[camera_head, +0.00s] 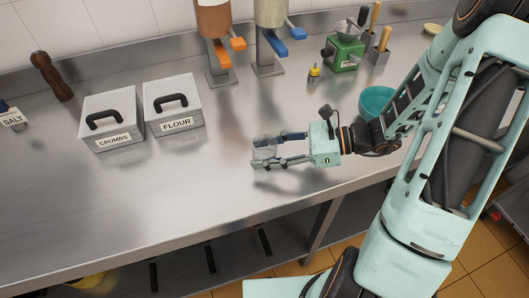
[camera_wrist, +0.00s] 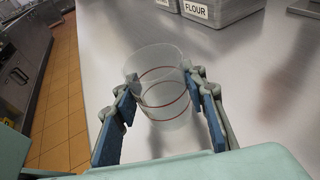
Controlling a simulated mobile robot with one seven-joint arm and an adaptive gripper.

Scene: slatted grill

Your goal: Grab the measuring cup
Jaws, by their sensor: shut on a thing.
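The measuring cup (camera_wrist: 160,85) is clear with red lines around it. In the wrist view it sits between the two blue-padded fingers of my gripper (camera_wrist: 162,103), which is shut on it. In the head view the cup (camera_head: 264,149) is a faint clear shape at the fingertips of my gripper (camera_head: 268,150), over the steel counter near its front edge. A shadow lies on the counter below the gripper. I cannot tell whether the cup's base touches the counter.
Two grey bins, labelled CRUMBS (camera_head: 112,122) and FLOUR (camera_head: 173,106), stand to the left. Two dispensers (camera_head: 218,45) (camera_head: 270,40), a green grinder (camera_head: 343,53) and a small yellow bottle (camera_head: 314,72) stand behind. A teal bowl (camera_head: 375,101) is near my arm. The front left counter is clear.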

